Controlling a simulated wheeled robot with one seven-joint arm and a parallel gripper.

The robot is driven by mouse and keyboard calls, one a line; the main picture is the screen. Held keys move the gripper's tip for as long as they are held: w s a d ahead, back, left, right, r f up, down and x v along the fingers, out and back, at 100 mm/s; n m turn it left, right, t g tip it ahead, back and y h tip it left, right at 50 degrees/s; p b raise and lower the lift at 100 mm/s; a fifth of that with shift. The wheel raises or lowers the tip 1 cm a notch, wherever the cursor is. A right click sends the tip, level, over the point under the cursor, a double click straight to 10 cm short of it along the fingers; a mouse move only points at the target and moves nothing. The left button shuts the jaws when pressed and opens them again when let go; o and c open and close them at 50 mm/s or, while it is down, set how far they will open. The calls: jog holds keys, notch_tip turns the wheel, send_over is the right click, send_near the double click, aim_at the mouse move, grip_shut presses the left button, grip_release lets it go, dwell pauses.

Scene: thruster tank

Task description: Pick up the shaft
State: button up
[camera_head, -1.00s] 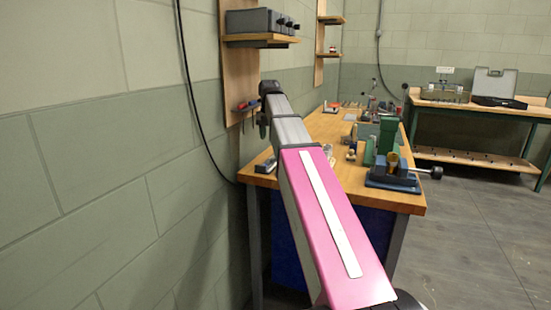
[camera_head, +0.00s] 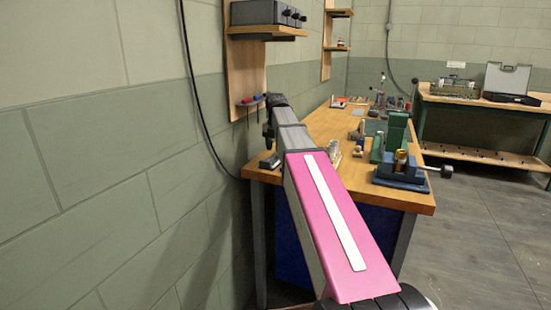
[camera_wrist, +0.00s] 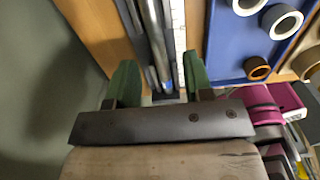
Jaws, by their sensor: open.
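A long, shiny grey metal rod, which looks like the shaft (camera_wrist: 152,35), lies lengthwise in the wrist view beside a pale strip marked like a ruler (camera_wrist: 178,40). My gripper (camera_wrist: 160,75) is open, with one green finger on each side of the rod and strip. The gap between the fingers is wide, and no contact with the rod shows. How far the fingertips are above it I cannot tell. In the head view my gripper (camera_head: 267,134) is a small dark shape near the wall, at the left edge of the bench. I cannot make out the shaft there.
A blue tray (camera_wrist: 228,42) with several rings is right of the gripper in the wrist view. The wooden bench (camera_head: 400,195) carries a blue and green vise-like fixture (camera_head: 400,170) at front right. The wall and a tool rack (camera_head: 250,101) are close to my arm's left.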

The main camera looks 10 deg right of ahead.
aim_at(275, 157)
jog(key=shift+a+f, duration=0.1)
jog(key=shift+f, duration=1.45)
grip_shut()
jog(key=shift+r, duration=0.1)
